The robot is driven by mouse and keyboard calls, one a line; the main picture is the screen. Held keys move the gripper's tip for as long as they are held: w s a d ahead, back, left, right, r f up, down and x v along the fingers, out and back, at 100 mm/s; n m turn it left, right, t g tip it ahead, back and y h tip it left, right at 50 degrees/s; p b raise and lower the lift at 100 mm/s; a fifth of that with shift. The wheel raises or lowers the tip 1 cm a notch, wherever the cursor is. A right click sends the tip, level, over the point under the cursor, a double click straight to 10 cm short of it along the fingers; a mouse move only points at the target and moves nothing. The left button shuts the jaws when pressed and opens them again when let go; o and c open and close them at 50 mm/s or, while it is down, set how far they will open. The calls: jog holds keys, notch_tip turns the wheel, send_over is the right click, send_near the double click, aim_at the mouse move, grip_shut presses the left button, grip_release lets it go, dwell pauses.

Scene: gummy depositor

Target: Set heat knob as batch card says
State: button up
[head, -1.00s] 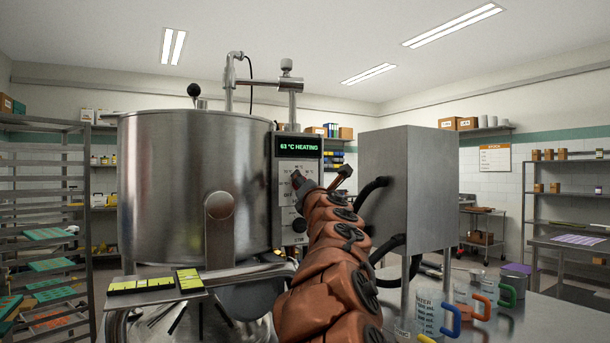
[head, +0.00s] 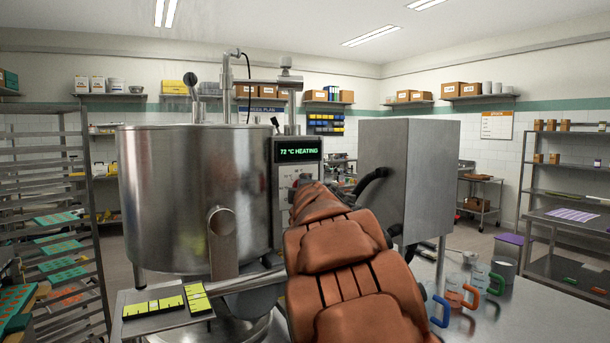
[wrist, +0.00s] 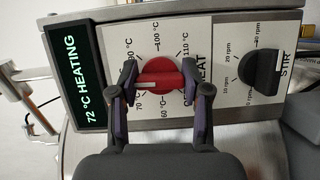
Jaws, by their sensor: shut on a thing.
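The red heat knob (wrist: 166,68) sits on the white dial plate of the control panel in the wrist view. My gripper (wrist: 160,80) is shut on it, one finger on each side. The knob's white line points to the picture's left, between the 70 and 90 °C marks; the left finger hides the label there. The panel display (wrist: 68,82) reads "72 °C HEATING"; it also shows in the head view (head: 298,150). In the head view my arm hides the knob and most of the dial. I cannot make out a readable batch card.
The black stir knob (wrist: 259,68) is beside the heat knob. A large steel kettle (head: 180,200) stands left of the panel and a steel cabinet (head: 425,180) right of it. Measuring jugs (head: 456,285) stand on the bench at right.

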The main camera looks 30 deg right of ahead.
jog(key=m+g+y+p, duration=0.1)
jog(key=m+p, duration=0.3)
jog(key=shift+r, duration=0.2)
jog(key=m+g+y+p, duration=0.1)
jog(key=m+p, duration=0.1)
jog(key=shift+a+f+m+y, duration=0.1)
jog(key=shift+f+m+y, duration=0.05)
jog(key=shift+m+y, duration=0.2)
jog(key=m+y, duration=0.1)
jog(key=m, duration=0.1)
jog(key=m+y, duration=0.1)
jog(key=m, duration=0.1)
jog(key=shift+f+y, duration=0.3)
jog(key=shift+y, duration=0.05)
jog(key=shift+r+m+y+b, duration=0.1)
jog(key=shift+m+y+b, duration=0.6)
jog(key=shift+m, duration=0.35)
jog(key=o, duration=1.2)
jog(key=shift+c, duration=0.2)
jog(key=shift+s+r, duration=0.1)
jog(key=shift+r, duration=0.05)
jog(key=d+v, duration=0.1)
jog(key=v, duration=1)
jog(key=shift+s+a+r, duration=0.3)
jog(key=shift+s+a, duration=0.05)
jog(key=shift+a, duration=0.1)
